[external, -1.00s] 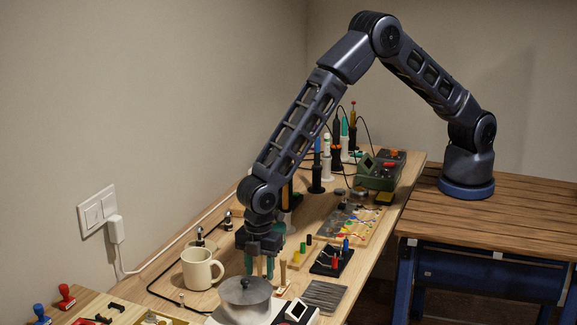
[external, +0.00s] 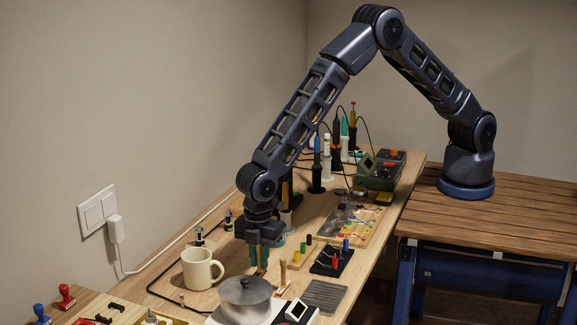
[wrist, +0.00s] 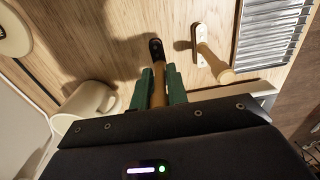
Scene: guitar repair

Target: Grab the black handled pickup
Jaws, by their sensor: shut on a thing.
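The black handled pickup (wrist: 155,47) shows in the wrist view as a small black base on a brown wooden handle. My gripper (wrist: 160,82) has its two green fingers shut on that handle, one on each side. In the external view my gripper (external: 262,268) points down at the bench between the mug and a light-handled pickup. The pickup's black base is hard to see there, and I cannot tell whether it touches the bench.
A pale pickup with a light wooden handle (wrist: 212,62) stands close to the right. A ribbed grey plate (external: 324,295) and a black block with plugs (external: 328,266) lie to the right.

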